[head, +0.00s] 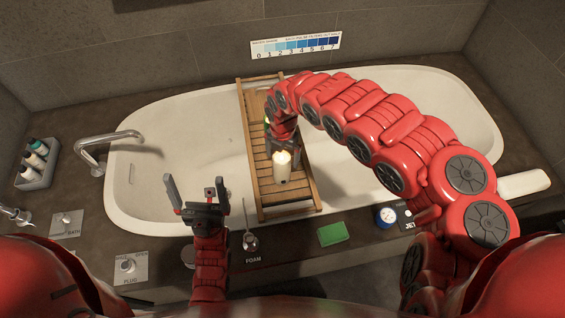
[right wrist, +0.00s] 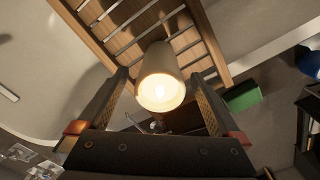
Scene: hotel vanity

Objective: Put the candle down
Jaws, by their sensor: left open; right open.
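The lit white candle (head: 282,172) stands upright on the wooden slatted bath tray (head: 256,190), near the tray's front half. In the right wrist view the candle (right wrist: 161,84) shows its glowing top between my two fingers, with the tray slats (right wrist: 112,22) beyond it. My right gripper (head: 283,152) is open around the candle, with a gap visible on each side in the wrist view. My left gripper (head: 196,190) is open and empty, over the tub's front rim, left of the tray.
The tray spans the white bathtub (head: 180,130). On the front ledge are a green sponge (head: 333,233), a round blue-rimmed dial (head: 386,217) and a foam knob (head: 250,240). A tap (head: 108,140) and a bottle caddy (head: 37,165) are at left.

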